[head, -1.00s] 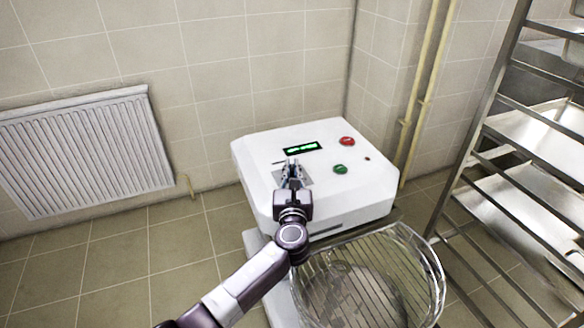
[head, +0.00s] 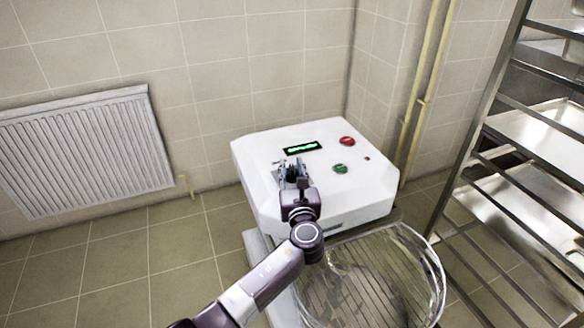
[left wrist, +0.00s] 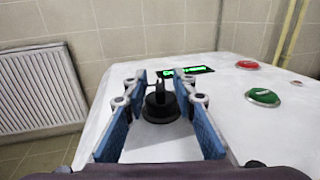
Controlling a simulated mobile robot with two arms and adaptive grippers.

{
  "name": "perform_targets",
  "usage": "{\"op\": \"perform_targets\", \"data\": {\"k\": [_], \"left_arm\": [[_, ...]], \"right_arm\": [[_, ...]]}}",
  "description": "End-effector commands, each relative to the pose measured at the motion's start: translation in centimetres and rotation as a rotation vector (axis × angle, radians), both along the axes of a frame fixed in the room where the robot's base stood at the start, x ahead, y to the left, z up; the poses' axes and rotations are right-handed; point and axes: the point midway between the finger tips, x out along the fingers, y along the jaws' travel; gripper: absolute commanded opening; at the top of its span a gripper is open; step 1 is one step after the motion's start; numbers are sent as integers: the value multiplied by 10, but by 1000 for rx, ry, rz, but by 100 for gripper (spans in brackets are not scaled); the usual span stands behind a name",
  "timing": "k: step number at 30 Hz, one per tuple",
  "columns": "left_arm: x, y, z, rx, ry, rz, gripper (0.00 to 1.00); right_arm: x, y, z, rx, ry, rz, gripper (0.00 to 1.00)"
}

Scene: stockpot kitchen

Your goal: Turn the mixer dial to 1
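The white mixer (head: 262,175) stands against the tiled wall, and its top fills the middle of the left wrist view. Its black dial (left wrist: 160,104) has a raised grip and sits on the mixer's top panel. My left gripper (left wrist: 160,79) is open, with its blue-padded fingers on either side of the dial and gaps visible on both sides. In the head view my left gripper (head: 292,170) covers most of the dial, and its number marks cannot be read. My right gripper is not in view.
A lit green display (head: 302,149) lies beyond the dial. A red button (head: 347,141) and a green button (head: 340,169) are to its right. A wire bowl guard (head: 402,240) is below the mixer's front. A metal rack (head: 462,160) stands at right, a radiator (head: 88,150) at left.

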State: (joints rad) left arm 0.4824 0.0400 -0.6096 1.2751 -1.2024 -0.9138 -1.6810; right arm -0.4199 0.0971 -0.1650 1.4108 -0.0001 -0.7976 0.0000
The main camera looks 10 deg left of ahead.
Motion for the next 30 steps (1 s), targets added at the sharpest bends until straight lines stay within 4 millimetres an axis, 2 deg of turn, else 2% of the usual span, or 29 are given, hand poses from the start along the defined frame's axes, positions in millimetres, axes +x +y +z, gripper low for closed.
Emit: {"op": "perform_targets", "data": {"k": [8,11,16,24,30], "left_arm": [[-1,-1,0,0,-1,-1,26],[-7,-3,-1,0,0,-2,26],[-31,-12,-1,-3,0,-3,26],[-85,-31,-1,-1,1,-2,26],[-108,-38,0,1,0,0,26]], "right_arm": [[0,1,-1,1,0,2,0],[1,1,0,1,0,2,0],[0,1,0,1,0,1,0],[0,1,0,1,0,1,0],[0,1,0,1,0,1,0]]}}
